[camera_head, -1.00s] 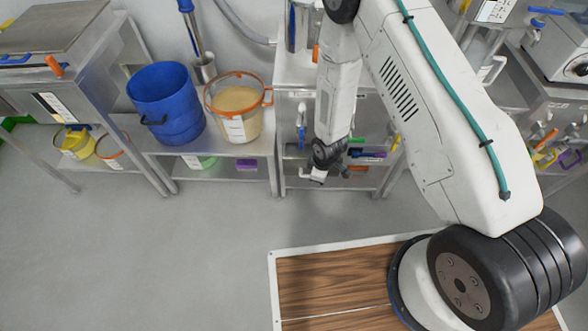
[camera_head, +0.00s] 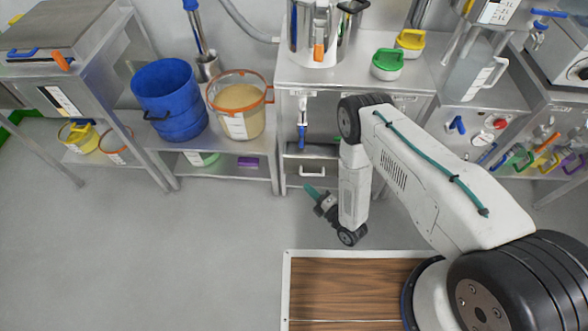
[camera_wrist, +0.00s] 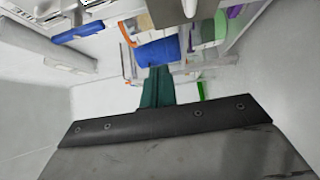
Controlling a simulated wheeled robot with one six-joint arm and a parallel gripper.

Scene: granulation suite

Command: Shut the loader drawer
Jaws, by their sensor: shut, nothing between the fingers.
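The likely loader drawer is a grey drawer front with a pale bar handle (camera_head: 312,171), low in the steel bench at the middle of the head view. A dark gap shows above its front; I cannot tell how far out it stands. My gripper (camera_head: 313,192) has teal fingers and is just in front of and below that handle, apart from it as far as I can see. In the wrist view my gripper (camera_wrist: 157,88) is shut and empty. My arm hides the drawer's right side.
A blue bucket (camera_head: 168,100) and an orange-rimmed tub (camera_head: 238,106) stand on a low shelf to the left. Green (camera_head: 387,64) and yellow (camera_head: 409,41) lidded containers stand on the bench top (camera_head: 350,72). The grey floor (camera_head: 190,250) to the left is clear.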

